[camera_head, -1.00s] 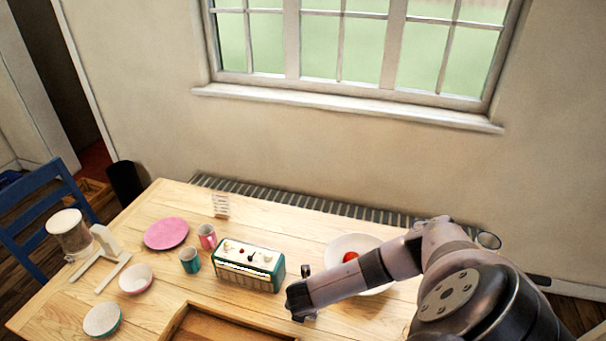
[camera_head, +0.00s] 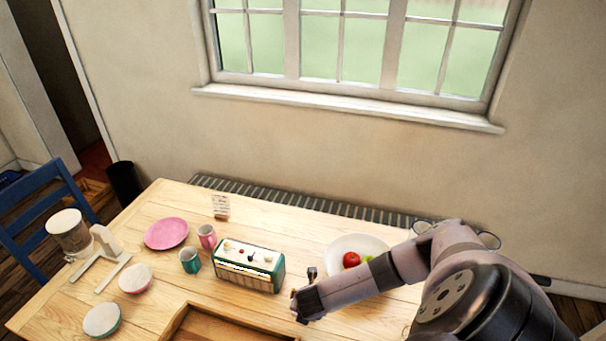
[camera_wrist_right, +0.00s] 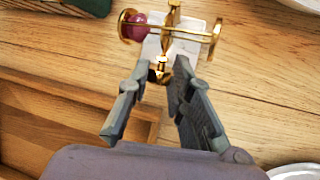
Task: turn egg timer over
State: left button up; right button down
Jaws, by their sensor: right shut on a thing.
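The egg timer (camera_wrist_right: 184,32) shows at the top of the right wrist view. It has a gold frame with round end plates, pink sand at its left end, a gold post and a white base. Its tube lies roughly level, nearly crosswise in this view. My right gripper (camera_wrist_right: 160,76) is shut on the gold knob at the timer's near side. In the head view my right gripper (camera_head: 302,300) is low over the table beside the radio, and its own wrist mostly hides the timer. My left gripper is not in view.
A green radio (camera_head: 250,270) stands left of my right gripper. A white bowl (camera_head: 340,243) with red and green fruit is behind my forearm. An open recess (camera_head: 225,330) lies at the table's front. Cups, bowls and a pink plate (camera_head: 166,233) fill the left side.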

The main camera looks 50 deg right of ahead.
jog(key=shift+s+d+f+t+y, duration=0.2)
jog(key=shift+t+y, duration=0.1)
jog(key=shift+t, duration=0.1)
jog(key=shift+r, duration=0.15)
jog(key=shift+w+a, duration=0.1)
jog(key=c, duration=1.4)
grip_release()
jog(key=shift+c, duration=0.2)
jog(key=v, duration=1.2)
jog(key=shift+s, duration=0.25)
